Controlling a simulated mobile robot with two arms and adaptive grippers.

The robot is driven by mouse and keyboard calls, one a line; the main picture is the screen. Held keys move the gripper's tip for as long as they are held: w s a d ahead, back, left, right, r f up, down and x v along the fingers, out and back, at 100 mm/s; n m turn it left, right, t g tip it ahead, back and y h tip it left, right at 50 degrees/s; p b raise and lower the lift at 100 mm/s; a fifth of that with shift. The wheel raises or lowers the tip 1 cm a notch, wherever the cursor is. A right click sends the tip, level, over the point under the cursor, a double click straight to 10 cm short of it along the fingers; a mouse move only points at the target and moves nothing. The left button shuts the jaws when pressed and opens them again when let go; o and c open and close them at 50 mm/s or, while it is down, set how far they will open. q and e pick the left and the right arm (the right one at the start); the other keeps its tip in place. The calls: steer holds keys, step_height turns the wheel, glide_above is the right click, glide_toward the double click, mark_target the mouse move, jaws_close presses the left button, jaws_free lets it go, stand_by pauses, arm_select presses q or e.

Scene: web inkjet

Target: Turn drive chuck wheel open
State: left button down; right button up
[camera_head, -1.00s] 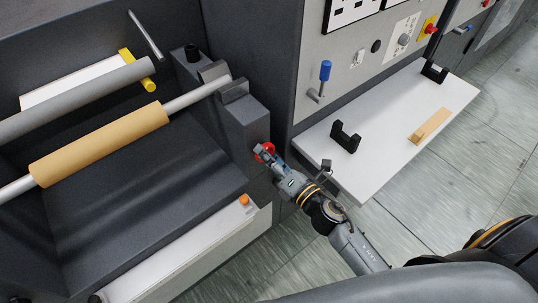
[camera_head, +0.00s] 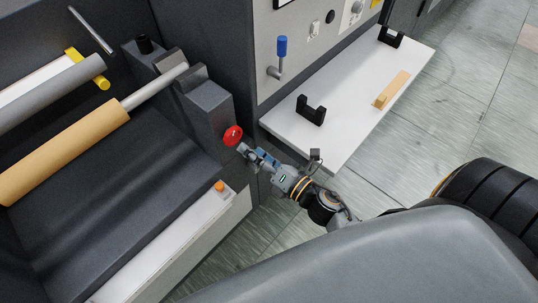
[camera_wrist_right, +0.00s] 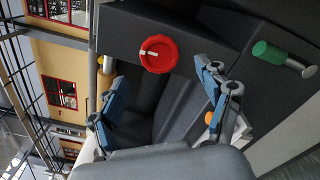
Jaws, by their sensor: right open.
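The drive chuck wheel is a red round knob (camera_head: 233,136) on the end face of the dark grey chuck block (camera_head: 208,105). In the right wrist view the red wheel (camera_wrist_right: 158,54) shows face-on with a white mark at its left of centre. My right gripper (camera_head: 246,150) is just in front of the wheel and apart from it. In the wrist view its blue-grey fingers (camera_wrist_right: 160,90) are spread wide with nothing between them, and the wheel lies beyond the fingertips. My left gripper is not in any view.
A tan roll (camera_head: 70,150) on a shaft lies left of the chuck block. A white shelf (camera_head: 345,125) with black cradles stands at right. An orange knob (camera_head: 219,186) sits on the ledge below. A green-capped lever (camera_wrist_right: 270,52) shows right of the wheel.

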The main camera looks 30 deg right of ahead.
steer(key=v, duration=0.6)
stand_by(0.4)
